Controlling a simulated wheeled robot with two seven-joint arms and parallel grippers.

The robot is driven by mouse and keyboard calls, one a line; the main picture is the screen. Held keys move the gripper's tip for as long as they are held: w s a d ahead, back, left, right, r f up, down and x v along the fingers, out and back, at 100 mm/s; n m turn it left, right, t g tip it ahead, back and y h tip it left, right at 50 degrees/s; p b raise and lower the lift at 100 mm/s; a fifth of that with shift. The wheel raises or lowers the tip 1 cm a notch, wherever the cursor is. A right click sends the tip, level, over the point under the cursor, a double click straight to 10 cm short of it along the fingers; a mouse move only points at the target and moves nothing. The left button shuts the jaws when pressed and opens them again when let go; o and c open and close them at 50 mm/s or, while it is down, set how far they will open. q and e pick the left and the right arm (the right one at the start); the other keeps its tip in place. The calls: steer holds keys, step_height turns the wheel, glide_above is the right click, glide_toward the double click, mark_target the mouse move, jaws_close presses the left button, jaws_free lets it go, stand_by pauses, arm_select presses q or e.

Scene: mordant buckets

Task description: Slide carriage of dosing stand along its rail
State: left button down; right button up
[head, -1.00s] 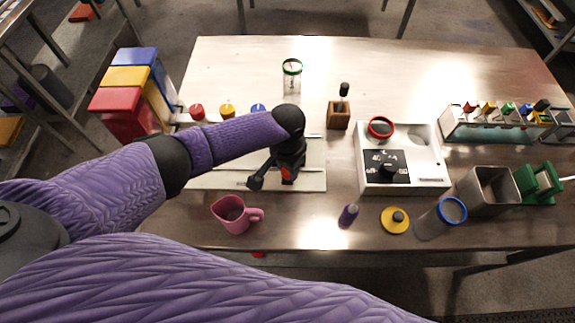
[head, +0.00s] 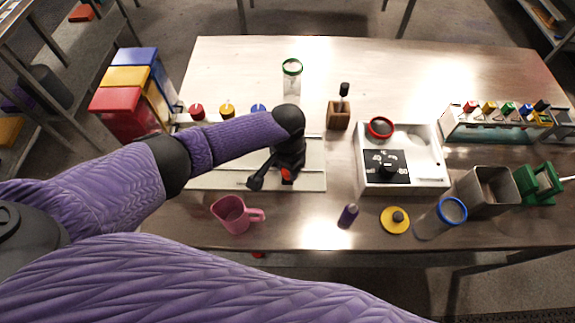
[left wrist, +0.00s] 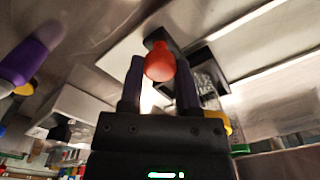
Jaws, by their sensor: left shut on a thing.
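The dosing stand's pale base and rail (head: 312,182) lie on the table, left of the middle. My left gripper (head: 286,176) reaches down over the stand, with its fingers around a red knob (head: 287,173). In the left wrist view the red knob (left wrist: 160,62) sits between the two fingertips of my left gripper (left wrist: 160,88), which is shut on it. A dark block (left wrist: 202,70) beside the knob seems to be the carriage. My arm and hand hide most of the carriage in the head view. My right gripper is out of view.
A pink mug (head: 232,216) stands in front of the stand. Red (head: 197,112) and yellow (head: 227,111) caps stand behind it. A green-rimmed glass (head: 292,85) stands behind.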

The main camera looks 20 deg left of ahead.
arm_select(q)
steer(key=shift+a+r+p, duration=0.1)
steer(key=shift+a+p, duration=0.2)
steer(key=a+p, duration=0.1)
steer(key=a, duration=0.1)
steer(key=s+a+p, duration=0.1)
steer(key=a, duration=0.1)
steer(key=shift+s+r, duration=0.15)
steer(key=shift+r, duration=0.05)
steer(key=a, duration=0.2)
steer(key=s+a+p, duration=0.1)
steer(key=a, duration=0.2)
steer(key=s+a, duration=0.1)
steer(key=a, duration=0.1)
steer(key=shift+s+a+f+p, duration=0.1)
steer(key=shift+a+f+p, duration=0.2)
steer(key=shift+a+p, duration=0.05)
steer(key=shift+c, duration=1.5)
jaws_free()
steer(key=shift+d, duration=0.1)
